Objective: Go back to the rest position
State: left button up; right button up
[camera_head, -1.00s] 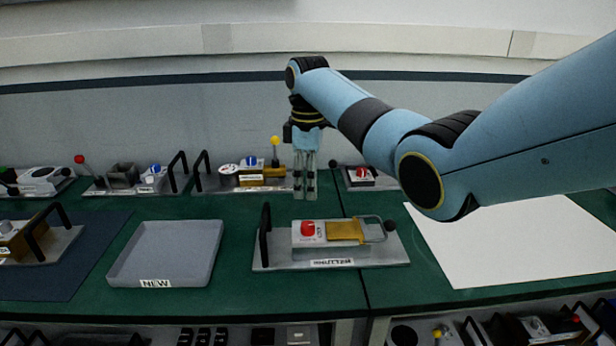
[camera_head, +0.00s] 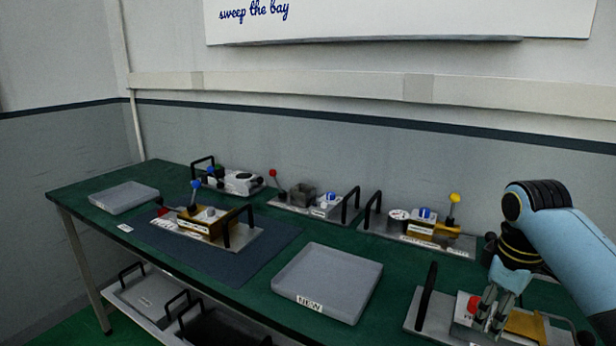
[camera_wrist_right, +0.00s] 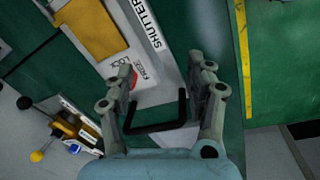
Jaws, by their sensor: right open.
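My right gripper (camera_head: 490,312) points down at the lower right of the head view, in front of the shutter module (camera_head: 536,322) with its red button and yellow block. In the right wrist view the gripper (camera_wrist_right: 164,72) is open with nothing gripped. The module's black handle (camera_wrist_right: 160,127) shows between the spread fingers in that view, and its white face with "SHUTTER" lettering (camera_wrist_right: 152,38) lies beyond the tips. I cannot tell how high the fingers are above it. My left gripper is out of view.
A grey tray marked NEW (camera_head: 312,310) sits left of the shutter module on the green bench. Several modules with handles and coloured knobs stand behind, including one with a yellow knob (camera_head: 435,231). A blue-lever module (camera_head: 206,224) sits on a dark mat, with another grey tray (camera_head: 124,198) farther left.

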jog(key=s+a+r+m+t, duration=0.1)
jog(key=s+a+r+m, duration=0.15)
jog(key=s, duration=1.15)
jog(key=s+a+r+m+t, duration=0.15)
jog(key=s+a+m, duration=0.25)
jog(key=s, duration=0.9)
notch_tip(320, 180, down, 38)
jog(key=s+d+g+b, duration=0.1)
jog(key=s+d+b, duration=0.15)
jog(key=b, duration=0.85)
jog(key=s+f+b, duration=0.4)
jog(key=s+f, duration=0.5)
jog(key=f, duration=0.3)
jog(key=s+d+f+g+b, duration=0.1)
jog(key=s+f+b, duration=0.3)
jog(key=s+f, duration=0.5)
notch_tip(320, 180, down, 3)
jog(key=shift+f, duration=0.15)
jog(key=shift+s+g, duration=0.1)
jog(key=shift+g, duration=0.25)
